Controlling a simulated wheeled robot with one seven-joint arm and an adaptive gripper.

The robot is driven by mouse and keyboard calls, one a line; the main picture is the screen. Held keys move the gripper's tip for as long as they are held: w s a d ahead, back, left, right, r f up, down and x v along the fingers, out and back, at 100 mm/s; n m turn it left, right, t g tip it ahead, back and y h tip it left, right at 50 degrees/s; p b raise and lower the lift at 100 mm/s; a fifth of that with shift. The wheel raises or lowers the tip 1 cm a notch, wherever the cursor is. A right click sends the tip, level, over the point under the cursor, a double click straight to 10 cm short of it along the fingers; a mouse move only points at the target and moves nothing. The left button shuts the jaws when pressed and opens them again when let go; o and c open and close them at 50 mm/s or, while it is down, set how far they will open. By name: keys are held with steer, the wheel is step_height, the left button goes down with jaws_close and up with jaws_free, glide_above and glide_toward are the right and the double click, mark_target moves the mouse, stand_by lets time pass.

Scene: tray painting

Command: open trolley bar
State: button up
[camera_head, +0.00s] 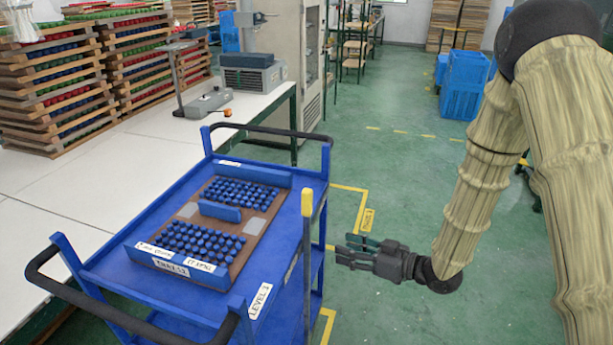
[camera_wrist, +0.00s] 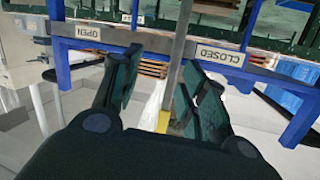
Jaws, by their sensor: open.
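The trolley bar (camera_head: 307,250) stands upright at the near right side of the blue trolley (camera_head: 98,262), with a yellow grip (camera_head: 307,203) at its top. My gripper (camera_head: 347,250) is open and empty, just right of the bar, with its fingers pointing at the trolley. In the wrist view, which looks upside down, the grey bar (camera_wrist: 182,45) and its yellow end (camera_wrist: 163,121) appear between the open fingers (camera_wrist: 158,85). An "OPEN" label (camera_wrist: 84,31) and a "CLOSED" label (camera_wrist: 220,54) sit on the blue trolley frame; the bar is nearer "CLOSED".
A brown tray (camera_head: 252,220) with several blue pieces lies on the trolley top. Black push handles (camera_head: 270,130) rise at the trolley's ends. A white table (camera_head: 110,165) stands to the left.

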mark_target(312, 197)
step_height(312, 197, up, 14)
steer(key=n+g+y+p, duration=0.3)
steer(key=n+y, duration=0.1)
steer(key=p+x, duration=0.2)
steer(key=x, duration=0.9)
steer(key=shift+a+p, duration=0.2)
steer(key=shift+p, duration=0.1)
steer(key=shift+c, duration=0.4)
jaws_close()
